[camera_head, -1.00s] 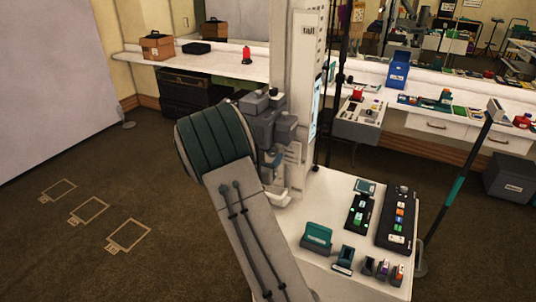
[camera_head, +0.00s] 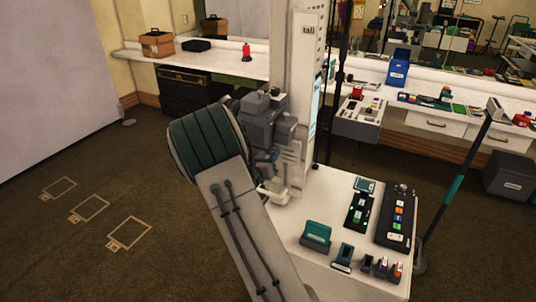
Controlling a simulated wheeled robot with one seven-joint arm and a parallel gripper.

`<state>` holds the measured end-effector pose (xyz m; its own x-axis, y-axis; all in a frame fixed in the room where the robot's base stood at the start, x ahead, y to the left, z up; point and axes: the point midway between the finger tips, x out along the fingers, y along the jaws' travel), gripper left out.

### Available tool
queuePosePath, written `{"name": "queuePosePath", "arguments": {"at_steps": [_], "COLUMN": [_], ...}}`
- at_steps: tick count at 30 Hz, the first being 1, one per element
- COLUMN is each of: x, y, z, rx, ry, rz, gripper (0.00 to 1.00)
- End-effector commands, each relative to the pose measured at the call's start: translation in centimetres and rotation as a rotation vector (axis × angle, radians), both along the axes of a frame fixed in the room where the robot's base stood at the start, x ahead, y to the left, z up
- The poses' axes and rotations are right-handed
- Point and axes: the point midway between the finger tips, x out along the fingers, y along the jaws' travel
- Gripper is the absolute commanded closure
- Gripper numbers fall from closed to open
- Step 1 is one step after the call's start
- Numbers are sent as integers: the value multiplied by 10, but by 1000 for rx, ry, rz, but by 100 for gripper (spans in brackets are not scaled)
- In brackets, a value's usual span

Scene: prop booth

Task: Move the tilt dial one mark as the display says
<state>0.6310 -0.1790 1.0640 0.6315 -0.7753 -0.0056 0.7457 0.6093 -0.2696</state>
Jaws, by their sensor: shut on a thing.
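My grey wrist is against the column's lower front. My gripper (camera_head: 276,163) is mostly hidden among the grey wrist parts and appears shut at the column. The tilt dial is not clearly seen; it seems to be hidden behind my gripper, which is shut on it. I cannot make out its marks.
A white cart top (camera_head: 330,200) right of my arm holds a black button panel (camera_head: 398,215), a green holder (camera_head: 316,236) and several small devices. A thin dark stand (camera_head: 453,195) rises at its right. Floor on the left, with outlined marks (camera_head: 88,208), is clear.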

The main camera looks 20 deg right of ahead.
Motion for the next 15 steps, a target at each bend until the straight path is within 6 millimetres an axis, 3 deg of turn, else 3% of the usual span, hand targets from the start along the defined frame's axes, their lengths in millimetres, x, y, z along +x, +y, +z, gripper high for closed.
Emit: {"name": "queuePosePath", "arguments": {"at_steps": [14, 15], "x": [0, 0], "y": [0, 0], "z": [0, 0], "rx": [-58, -58], "ry": [76, 76], "rz": [1, 1], "gripper": [89, 55]}}
